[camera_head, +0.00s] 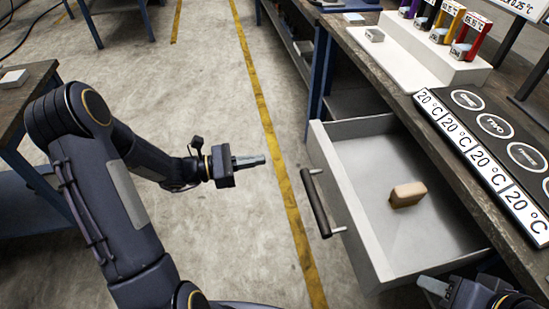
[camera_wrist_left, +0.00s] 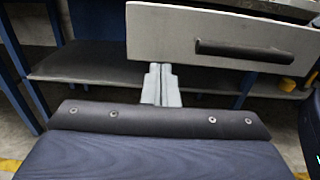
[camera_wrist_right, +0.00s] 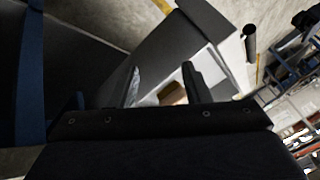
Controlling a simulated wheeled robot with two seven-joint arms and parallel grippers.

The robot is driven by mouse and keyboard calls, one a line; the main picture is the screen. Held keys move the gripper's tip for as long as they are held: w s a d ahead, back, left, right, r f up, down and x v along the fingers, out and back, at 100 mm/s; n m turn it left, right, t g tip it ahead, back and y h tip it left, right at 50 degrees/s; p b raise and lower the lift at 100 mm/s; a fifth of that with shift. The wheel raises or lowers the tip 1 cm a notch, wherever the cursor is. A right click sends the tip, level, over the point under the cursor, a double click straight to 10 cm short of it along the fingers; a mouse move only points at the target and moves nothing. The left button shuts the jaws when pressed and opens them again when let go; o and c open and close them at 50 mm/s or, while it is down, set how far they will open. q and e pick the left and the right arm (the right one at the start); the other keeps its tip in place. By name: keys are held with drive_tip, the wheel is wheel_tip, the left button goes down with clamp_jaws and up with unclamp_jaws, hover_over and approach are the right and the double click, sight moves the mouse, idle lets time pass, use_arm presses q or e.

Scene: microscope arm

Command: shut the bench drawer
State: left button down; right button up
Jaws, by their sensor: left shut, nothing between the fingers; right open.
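The bench drawer (camera_head: 335,140) is pulled out from the workbench, with a dark bar handle (camera_head: 318,205) on its front. A brown block (camera_head: 408,194) lies inside it. My left gripper (camera_head: 262,160) is shut and empty, to the left of the drawer front and apart from the handle. In the left wrist view, the shut fingers (camera_wrist_left: 161,84) point toward the drawer front (camera_wrist_left: 165,35), left of the handle (camera_wrist_left: 243,51). My right gripper (camera_head: 425,285) is at the drawer's near right corner, partly cut off. In the right wrist view, its fingers (camera_wrist_right: 160,85) are open, with the brown block (camera_wrist_right: 174,94) showing beyond them.
The workbench top (camera_head: 390,80) carries a white stand (camera_head: 400,48) with several coloured items and a dark panel (camera_head: 480,125) with labelled circles. Another table (camera_head: 25,90) stands at the left. The floor between is clear, with a yellow line (camera_head: 270,130).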

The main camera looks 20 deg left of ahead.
sight(314, 151)
use_arm(q)
drive_tip(key=x, duration=1.2)
drive_tip(key=shift+w+d, duration=0.15)
drive_tip(key=shift+d, duration=0.25)
